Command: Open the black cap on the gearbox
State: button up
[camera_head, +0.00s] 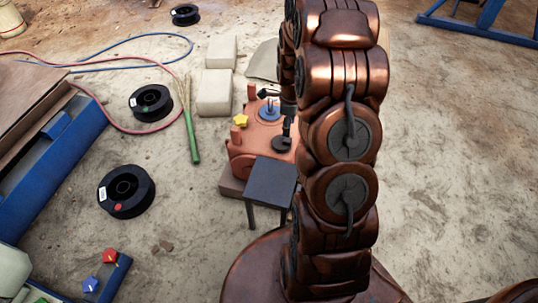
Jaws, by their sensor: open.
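My gripper (278,110) is dark and small, at the end of my copper-coloured arm, over the right part of the gearbox top. Its jaws look open, one finger pointing left and one down towards the cap. Whether a finger touches the cap cannot be told. A blue round fitting (268,112) and a yellow star knob (240,120) are also on the gearbox.
A small black table (270,180) stands right in front of the gearbox. Pale blocks (215,92) lie behind it, and a green-handled broom (191,135) to its left. Black spools (126,191) and hoses lie further left. The ground on the right (450,150) is clear.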

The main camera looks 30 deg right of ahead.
jog(key=s+a+r+n+g+b, duration=0.1)
jog(key=s+a+r+n+g, duration=0.1)
jog(key=s+a+r+n, duration=1.3)
jog(key=shift+s+a+r+n, duration=0.3)
jog(key=shift+s+a+n, duration=1)
jog(key=shift+a+n, duration=0.5)
jog(key=shift+a, duration=0.1)
jog(key=s+a+r+n+p, duration=0.1)
jog(key=s+r+n+p, duration=0.2)
jog(key=r+p, duration=0.8)
jog(key=s+a+r+n+p, duration=0.2)
jog(key=s+r+n+p, duration=0.1)
jog(key=r+p, duration=0.7)
jog(key=s+a+r+n+p, duration=0.1)
jog(key=s+r+n+p, duration=0.2)
jog(key=r+p, duration=0.8)
notch_tip(320, 180, up, 6)
jog(key=shift+s+a+f+p, duration=0.15)
jog(key=shift+s+p, duration=0.2)
jog(key=shift+s, duration=0.9)
jog(key=shift+c, duration=0.2)
